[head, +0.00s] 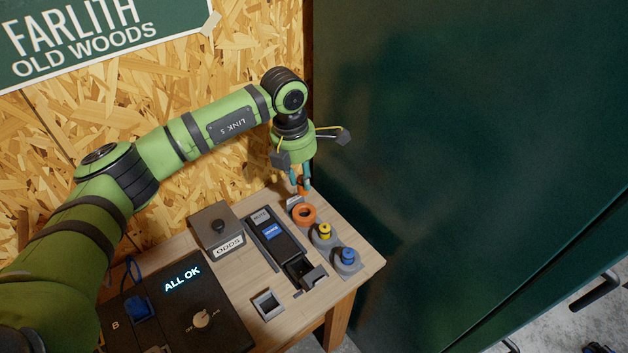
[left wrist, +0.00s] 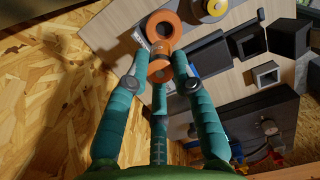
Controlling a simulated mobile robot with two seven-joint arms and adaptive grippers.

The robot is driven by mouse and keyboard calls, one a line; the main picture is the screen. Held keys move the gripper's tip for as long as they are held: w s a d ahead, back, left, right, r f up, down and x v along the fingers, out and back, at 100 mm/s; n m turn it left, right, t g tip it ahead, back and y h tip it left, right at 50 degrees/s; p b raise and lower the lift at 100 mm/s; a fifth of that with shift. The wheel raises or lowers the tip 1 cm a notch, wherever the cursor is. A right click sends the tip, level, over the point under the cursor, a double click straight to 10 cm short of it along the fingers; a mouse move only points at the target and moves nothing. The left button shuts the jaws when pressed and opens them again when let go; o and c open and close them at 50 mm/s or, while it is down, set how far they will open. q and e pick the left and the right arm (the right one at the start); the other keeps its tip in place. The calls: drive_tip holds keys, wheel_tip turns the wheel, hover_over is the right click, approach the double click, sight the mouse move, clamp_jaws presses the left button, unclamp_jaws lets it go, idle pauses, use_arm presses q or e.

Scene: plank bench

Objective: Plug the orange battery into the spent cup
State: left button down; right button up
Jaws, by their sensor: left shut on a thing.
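My left gripper (head: 305,185) points down over the far right end of the bench. It is shut on the orange battery (left wrist: 160,68), a round piece with a dark centre, seen from above between the fingers in the left wrist view. An orange ring-shaped cup (head: 304,214) stands on the bench just in front of the gripper; it also shows in the left wrist view (left wrist: 154,22). Its hole looks empty. I take it for the spent cup; the small pale label (head: 294,201) beside it is too small to read. Whether battery and bench touch is unclear.
A yellow battery (head: 324,231) and a blue battery (head: 347,256) stand in grey cups along the right edge. Left of them are a black unit (head: 275,238), a square socket (head: 267,305), a grey knob box (head: 216,229) and a dark "ALL OK" panel (head: 185,310). A green wall (head: 430,150) rises at right.

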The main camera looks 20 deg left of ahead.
sight(303, 194)
idle(0.3)
use_arm(q)
drive_tip(key=shift+f+b, duration=0.15)
drive_tip(key=shift+b, duration=0.2)
drive_tip(key=shift+f+b, duration=2.2)
drive_tip(key=shift+f, duration=0.55)
drive_tip(key=shift+b, duration=0.45)
drive_tip(key=shift+d+f, duration=0.1)
drive_tip(key=shift+f, duration=0.05)
drive_tip(key=shift+f+b, duration=0.35)
drive_tip(key=shift+b, duration=0.05)
drive_tip(key=shift+f+b, duration=1)
drive_tip(key=shift+f, duration=0.15)
drive_tip(key=c, duration=1)
unclamp_jaws()
